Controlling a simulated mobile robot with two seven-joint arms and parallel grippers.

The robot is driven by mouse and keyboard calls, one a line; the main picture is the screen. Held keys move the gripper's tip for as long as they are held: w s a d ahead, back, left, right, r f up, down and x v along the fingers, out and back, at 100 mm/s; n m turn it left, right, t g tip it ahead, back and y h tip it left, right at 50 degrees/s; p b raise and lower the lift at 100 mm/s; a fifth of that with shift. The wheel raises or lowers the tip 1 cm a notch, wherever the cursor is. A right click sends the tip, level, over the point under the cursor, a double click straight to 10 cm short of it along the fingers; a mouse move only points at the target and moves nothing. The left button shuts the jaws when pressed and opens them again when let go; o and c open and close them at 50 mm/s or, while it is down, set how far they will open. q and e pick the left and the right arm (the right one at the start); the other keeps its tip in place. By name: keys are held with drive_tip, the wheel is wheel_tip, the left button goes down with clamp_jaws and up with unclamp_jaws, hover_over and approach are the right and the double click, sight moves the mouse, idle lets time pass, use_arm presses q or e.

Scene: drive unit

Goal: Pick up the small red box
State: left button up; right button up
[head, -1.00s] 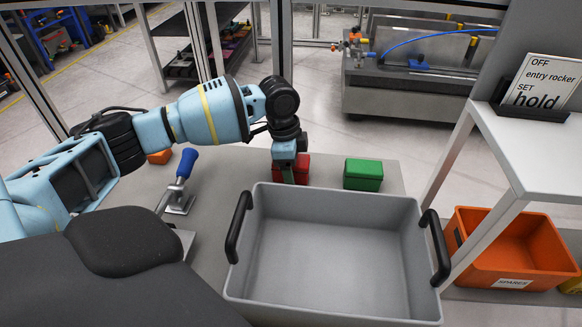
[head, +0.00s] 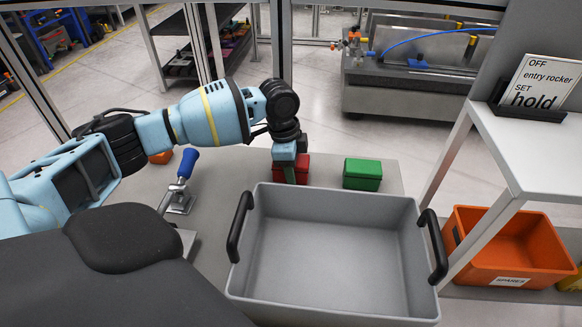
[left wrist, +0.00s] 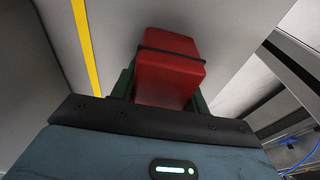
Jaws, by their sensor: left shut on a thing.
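The small red box (head: 301,168) stands on the grey table behind the grey tote, partly hidden by my left gripper. My left gripper (head: 290,174) points down at it and is shut on it. In the left wrist view the red box (left wrist: 170,70), with a dark band across it, sits between the green fingers (left wrist: 160,88). I cannot tell whether the box is clear of the table. My right gripper is not in view.
A green box (head: 362,174) stands to the right of the red box. The grey tote (head: 330,300) with black handles is just in front. A blue-handled clamp (head: 184,175) and an orange box (head: 160,157) are to the left. An orange bin (head: 515,245) is at right.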

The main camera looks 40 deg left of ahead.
use_arm(q)
drive_tip(key=shift+c, duration=0.3)
drive_tip(key=shift+a+b, duration=0.1)
drive_tip(key=shift+b, duration=0.45)
wheel_tip(320, 180, up, 9)
drive_tip(key=shift+r+p, duration=0.2)
drive_tip(key=shift+p, duration=0.7)
drive_tip(key=shift+r, duration=0.55)
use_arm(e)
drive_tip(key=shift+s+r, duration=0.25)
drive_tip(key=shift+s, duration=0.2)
